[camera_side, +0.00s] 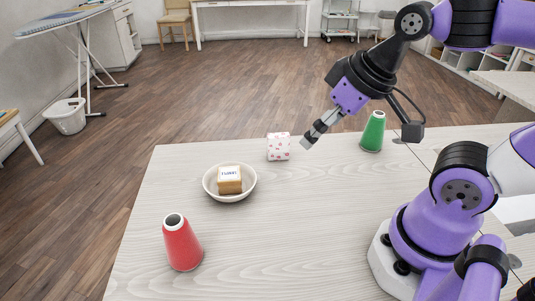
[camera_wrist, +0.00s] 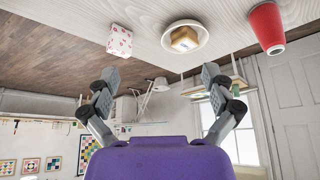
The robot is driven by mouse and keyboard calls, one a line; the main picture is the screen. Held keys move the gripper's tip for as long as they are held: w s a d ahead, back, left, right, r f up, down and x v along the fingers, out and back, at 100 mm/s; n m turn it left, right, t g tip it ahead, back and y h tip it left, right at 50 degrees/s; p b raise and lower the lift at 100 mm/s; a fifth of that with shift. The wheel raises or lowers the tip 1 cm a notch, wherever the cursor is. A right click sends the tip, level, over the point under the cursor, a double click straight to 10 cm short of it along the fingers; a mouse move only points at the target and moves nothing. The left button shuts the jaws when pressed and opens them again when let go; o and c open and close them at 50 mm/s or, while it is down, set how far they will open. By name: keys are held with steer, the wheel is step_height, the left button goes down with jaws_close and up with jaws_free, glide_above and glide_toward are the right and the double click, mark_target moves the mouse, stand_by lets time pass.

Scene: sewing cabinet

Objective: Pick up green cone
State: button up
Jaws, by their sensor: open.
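The green cone (camera_side: 373,131) stands upright on the table at the back right in the side view. Its white top shows, and my arm passes above and just to its left. It is not in the wrist view. My gripper (camera_side: 308,142) is in the air left of the cone, pointing down and to the left, away from it. In the wrist view my gripper (camera_wrist: 160,82) has its two fingers spread wide apart with nothing between them.
A white box with red marks (camera_side: 278,147) stands near the gripper tips. A white bowl (camera_side: 209,188) holds a tan block (camera_side: 230,181). A red cone (camera_side: 182,243) stands at the front left. The table (camera_side: 290,230) is clear in the front middle.

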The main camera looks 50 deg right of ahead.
stand_by(0.3)
steer(key=n+g, duration=0.4)
steer(key=g, duration=0.1)
glide_above(377, 123)
steer(key=w+d, duration=0.1)
steer(key=f, duration=0.2)
steer(key=shift+g, duration=0.3)
steer(key=f, duration=0.7)
steer(key=d+f, duration=0.1)
steer(key=f, duration=0.2)
steer(key=shift+s+f, duration=0.25)
steer(key=c, duration=1.3)
